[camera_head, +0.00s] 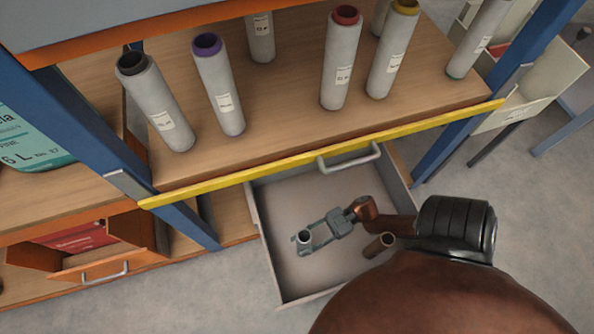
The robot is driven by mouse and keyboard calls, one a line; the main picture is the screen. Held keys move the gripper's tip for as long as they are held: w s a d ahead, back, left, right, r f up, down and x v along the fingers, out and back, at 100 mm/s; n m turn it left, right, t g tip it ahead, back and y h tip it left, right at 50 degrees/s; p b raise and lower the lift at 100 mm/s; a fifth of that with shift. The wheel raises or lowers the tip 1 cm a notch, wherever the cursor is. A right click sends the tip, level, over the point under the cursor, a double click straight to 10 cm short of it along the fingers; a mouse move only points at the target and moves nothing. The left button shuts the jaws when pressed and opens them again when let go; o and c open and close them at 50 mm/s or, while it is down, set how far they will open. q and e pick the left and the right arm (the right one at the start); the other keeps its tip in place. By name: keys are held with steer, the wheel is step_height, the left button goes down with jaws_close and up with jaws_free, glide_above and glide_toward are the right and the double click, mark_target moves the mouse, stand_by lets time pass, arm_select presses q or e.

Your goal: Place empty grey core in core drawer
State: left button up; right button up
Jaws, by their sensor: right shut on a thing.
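The open drawer (266,232), a pale grey tray, sticks out below the yellow-edged shelf. My right gripper (304,242) reaches down over its inside from the right. Its fingers are shut on the grey core (303,237), a short hollow tube whose open top end shows between the fingertips. The core looks upright. Its lower end is hard to see, so I cannot tell whether it touches the drawer floor. A brown core (380,245) lies or leans near the drawer's right side, beside my arm. My left gripper is out of view.
Several wrapped rolls with coloured ends, such as a purple one (218,85), stand on the wooden shelf (283,125). The drawer's left floor looks clear.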

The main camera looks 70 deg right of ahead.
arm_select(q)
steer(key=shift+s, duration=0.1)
arm_select(e)
steer(key=shift+f, duration=0.15)
steer(key=o, duration=1.1)
steer(key=shift+f, duration=0.15)
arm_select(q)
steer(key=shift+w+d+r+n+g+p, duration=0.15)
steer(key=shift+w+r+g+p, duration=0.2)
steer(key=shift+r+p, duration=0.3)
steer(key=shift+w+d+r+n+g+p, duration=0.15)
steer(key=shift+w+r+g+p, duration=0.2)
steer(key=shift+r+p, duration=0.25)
arm_select(e)
steer(key=v, duration=0.7)
steer(key=shift+s+d, duration=0.2)
steer(key=shift+d, duration=0.05)
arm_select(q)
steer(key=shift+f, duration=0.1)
